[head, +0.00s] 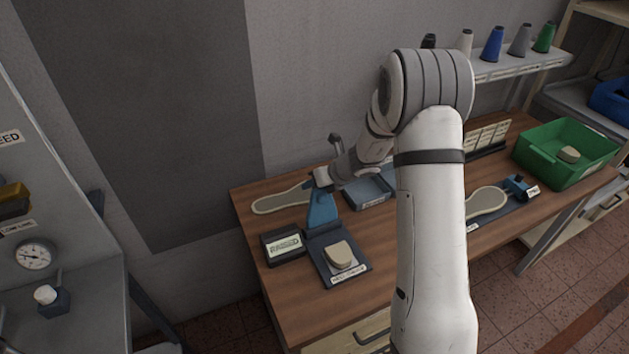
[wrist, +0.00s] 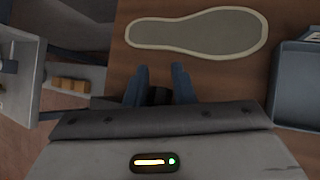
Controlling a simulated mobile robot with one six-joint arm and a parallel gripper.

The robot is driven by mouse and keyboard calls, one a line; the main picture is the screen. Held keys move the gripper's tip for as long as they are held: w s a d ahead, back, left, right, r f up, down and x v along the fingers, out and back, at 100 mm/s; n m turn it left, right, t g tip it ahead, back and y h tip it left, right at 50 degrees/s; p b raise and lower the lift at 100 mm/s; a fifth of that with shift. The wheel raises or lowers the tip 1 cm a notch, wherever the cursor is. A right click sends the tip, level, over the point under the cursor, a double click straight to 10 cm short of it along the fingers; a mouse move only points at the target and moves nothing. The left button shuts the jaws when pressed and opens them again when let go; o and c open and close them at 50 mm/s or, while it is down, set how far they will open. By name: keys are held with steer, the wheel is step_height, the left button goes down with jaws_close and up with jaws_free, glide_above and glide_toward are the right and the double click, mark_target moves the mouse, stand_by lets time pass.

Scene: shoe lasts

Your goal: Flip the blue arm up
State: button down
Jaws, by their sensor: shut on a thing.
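The blue arm (head: 321,210) stands roughly upright at the back edge of a dark base plate (head: 358,268) in the head view. A beige heel-shaped block (head: 339,255) sits on that plate. My gripper (head: 321,178) is at the top of the blue arm and shut on it. In the wrist view my two fingers (wrist: 160,76) show with a dark piece between them, and the blue arm is mostly hidden there.
A sign reading "RAISED" (head: 284,245) lies left of the plate. A sole-shaped piece (head: 282,200) lies behind, and it also shows in the wrist view (wrist: 197,30). A blue-grey tray (head: 372,195) is to the right. A green bin (head: 542,146) stands far right.

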steer(key=c, duration=1.6)
jaws_free()
steer(key=shift+s+d+f, duration=0.1)
steer(key=shift+d+f, duration=0.45)
steer(key=shift+o, duration=0.8)
steer(key=shift+d, duration=0.15)
steer(key=shift+o, duration=0.7)
steer(key=shift+s+a, duration=0.3)
steer(key=shift+a, duration=0.1)
steer(key=shift+r, duration=0.1)
steer(key=v, duration=0.5)
steer(key=b+v, duration=0.1)
steer(key=v, duration=0.2)
steer(key=shift+w+r, duration=0.2)
steer(key=shift+w, duration=0.15)
